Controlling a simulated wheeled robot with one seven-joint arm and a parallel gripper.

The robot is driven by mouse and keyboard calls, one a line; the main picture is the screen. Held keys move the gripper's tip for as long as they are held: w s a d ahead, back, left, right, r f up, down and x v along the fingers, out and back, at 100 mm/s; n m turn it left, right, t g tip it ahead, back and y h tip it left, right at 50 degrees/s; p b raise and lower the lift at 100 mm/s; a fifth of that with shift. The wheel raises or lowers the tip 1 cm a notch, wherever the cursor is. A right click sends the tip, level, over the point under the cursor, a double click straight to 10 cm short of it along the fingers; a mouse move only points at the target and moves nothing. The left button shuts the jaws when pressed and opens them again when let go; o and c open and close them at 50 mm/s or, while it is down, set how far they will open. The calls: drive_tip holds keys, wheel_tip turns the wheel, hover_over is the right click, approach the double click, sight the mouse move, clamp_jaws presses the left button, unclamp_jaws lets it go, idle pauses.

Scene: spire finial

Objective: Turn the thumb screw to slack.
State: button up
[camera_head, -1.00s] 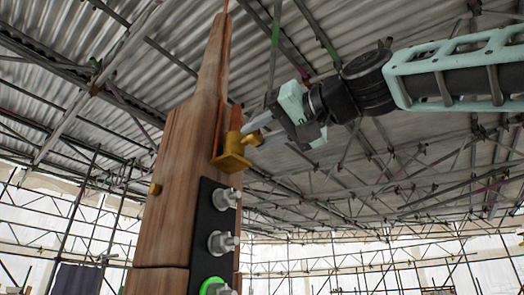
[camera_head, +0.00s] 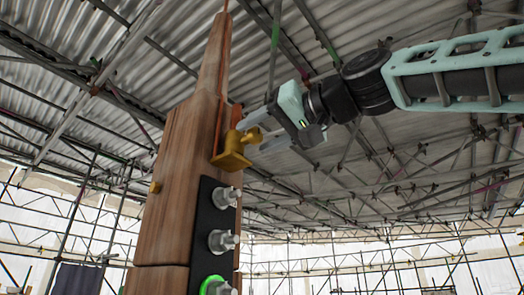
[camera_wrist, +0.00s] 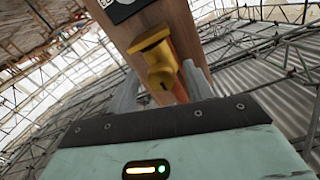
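The brass thumb screw (camera_head: 247,136) sticks out from a brass bracket (camera_head: 231,160) on the right side of the wooden spire (camera_head: 172,185). The thumb screw shows in the wrist view (camera_wrist: 162,74) between two grey fingers. My gripper (camera_head: 257,135) is at the screw's outer end, coming from the right. In the wrist view my gripper (camera_wrist: 160,80) has its fingers apart, one on each side of the screw, with gaps visible. I cannot tell whether either finger touches it.
Scaffold poles and a corrugated roof lie behind. Space around my arm looks clear.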

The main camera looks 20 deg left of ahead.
drive_tip(key=shift+d, duration=0.15)
drive_tip(key=b+v, duration=0.8)
drive_tip(key=v, duration=0.9)
drive_tip(key=shift+s+b, duration=0.2)
drive_tip(key=shift+b, duration=0.15)
drive_tip(key=shift+w, duration=0.1)
